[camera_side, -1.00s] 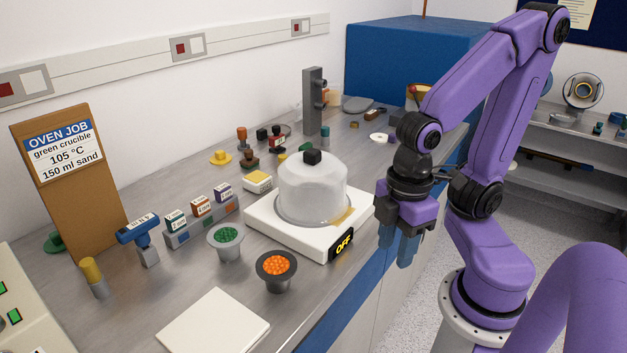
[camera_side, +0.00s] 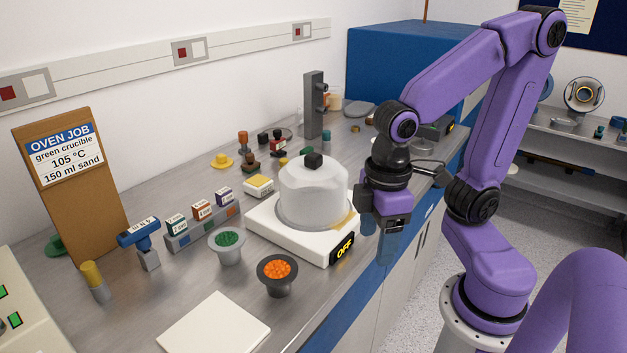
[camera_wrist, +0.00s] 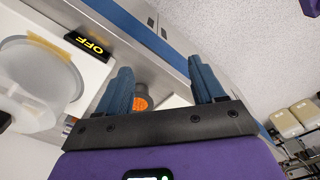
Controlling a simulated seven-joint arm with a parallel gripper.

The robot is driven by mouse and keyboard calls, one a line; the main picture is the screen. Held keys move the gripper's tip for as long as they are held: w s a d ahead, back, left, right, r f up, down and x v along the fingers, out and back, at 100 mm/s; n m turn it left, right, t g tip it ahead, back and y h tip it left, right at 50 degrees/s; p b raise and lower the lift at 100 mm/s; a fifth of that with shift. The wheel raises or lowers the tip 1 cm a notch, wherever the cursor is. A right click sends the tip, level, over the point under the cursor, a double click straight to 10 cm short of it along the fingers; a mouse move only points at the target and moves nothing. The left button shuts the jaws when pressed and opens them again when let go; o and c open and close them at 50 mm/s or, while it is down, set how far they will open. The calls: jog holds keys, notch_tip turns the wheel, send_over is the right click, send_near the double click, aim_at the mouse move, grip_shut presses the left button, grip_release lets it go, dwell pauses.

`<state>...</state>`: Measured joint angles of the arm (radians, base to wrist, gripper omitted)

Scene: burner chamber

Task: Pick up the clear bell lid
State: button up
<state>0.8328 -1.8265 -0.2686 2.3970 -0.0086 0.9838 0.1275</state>
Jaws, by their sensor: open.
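The clear bell lid (camera_side: 312,193) is a frosted, see-through dome with a black knob (camera_side: 313,160) on top. It stands upright on a white square burner (camera_side: 278,236) whose front label reads OFF. In the wrist view the lid (camera_wrist: 35,80) is at the left, partly cut off by the frame edge. My gripper (camera_side: 379,240) hangs fingers-down to the right of the lid, apart from it, near the bench's front edge. Its two blue fingers stand apart in the wrist view (camera_wrist: 162,85), with nothing held between them.
A cup of orange beads (camera_side: 278,270) and a cup of green beads (camera_side: 229,242) stand in front of the burner. A white pad (camera_side: 215,325) lies at the front. Stamps and small items crowd behind the lid. A brown sign board (camera_side: 70,190) stands at left.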

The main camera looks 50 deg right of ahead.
jog(key=w+r+m, duration=0.5)
jog(key=w+m, duration=0.2)
jog(key=w, duration=0.3)
notch_tip(320, 180, up, 14)
jog(key=m+h, duration=0.2)
jog(key=m, duration=1.9)
send_over(313, 155)
jog(key=a, duration=0.2)
jog(key=f, duration=0.5)
jog(key=d+f, duration=0.1)
jog(key=f, duration=0.5)
jog(key=d+f, duration=0.1)
jog(key=f, duration=0.5)
jog(key=shift+f, duration=0.25)
grip_shut()
